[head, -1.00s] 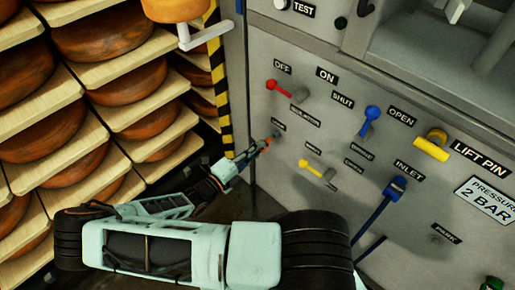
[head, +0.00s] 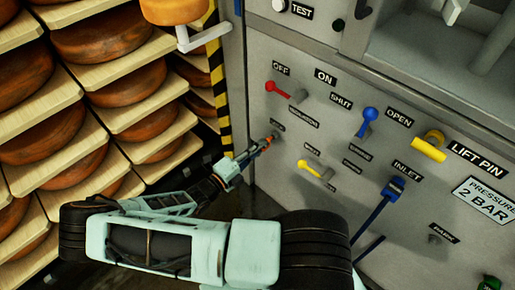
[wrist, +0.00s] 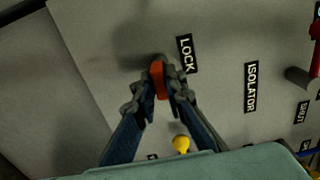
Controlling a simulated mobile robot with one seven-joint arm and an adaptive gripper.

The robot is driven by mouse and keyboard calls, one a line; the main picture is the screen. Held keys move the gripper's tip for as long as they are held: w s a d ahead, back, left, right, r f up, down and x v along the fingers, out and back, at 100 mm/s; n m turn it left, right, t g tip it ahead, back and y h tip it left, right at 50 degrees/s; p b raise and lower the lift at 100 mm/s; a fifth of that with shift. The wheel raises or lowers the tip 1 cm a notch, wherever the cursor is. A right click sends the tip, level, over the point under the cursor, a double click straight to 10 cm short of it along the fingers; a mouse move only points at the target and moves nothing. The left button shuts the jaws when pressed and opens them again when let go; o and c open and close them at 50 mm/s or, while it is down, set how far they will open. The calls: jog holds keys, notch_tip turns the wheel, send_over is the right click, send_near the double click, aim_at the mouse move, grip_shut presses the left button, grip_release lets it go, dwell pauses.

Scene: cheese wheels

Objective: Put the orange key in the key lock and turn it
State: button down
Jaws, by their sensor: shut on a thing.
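My gripper (wrist: 158,92) is shut on the orange key (wrist: 157,75), with one dark finger on each side of it. The key's far end meets a dark round spot on the grey panel (wrist: 100,60), the key lock (wrist: 158,57), beside the LOCK label (wrist: 187,54). The fingers and key hide how deep the key sits. In the head view my gripper (head: 262,146) is at the panel's left part, and a bit of the orange key (head: 268,140) shows at its tip.
A red lever (head: 278,89) is above the lock, and a yellow lever (head: 310,166) is below right. A blue lever (head: 369,117) and a yellow lift pin (head: 430,147) are further right. Shelves of cheese wheels (head: 110,85) stand left, beside a striped post (head: 220,90).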

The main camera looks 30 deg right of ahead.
jog(key=shift+x, duration=1)
jog(key=c, duration=1.9)
grip_release()
jog(key=shift+a, duration=0.1)
jog(key=v, duration=1.2)
jog(key=shift+r, duration=0.1)
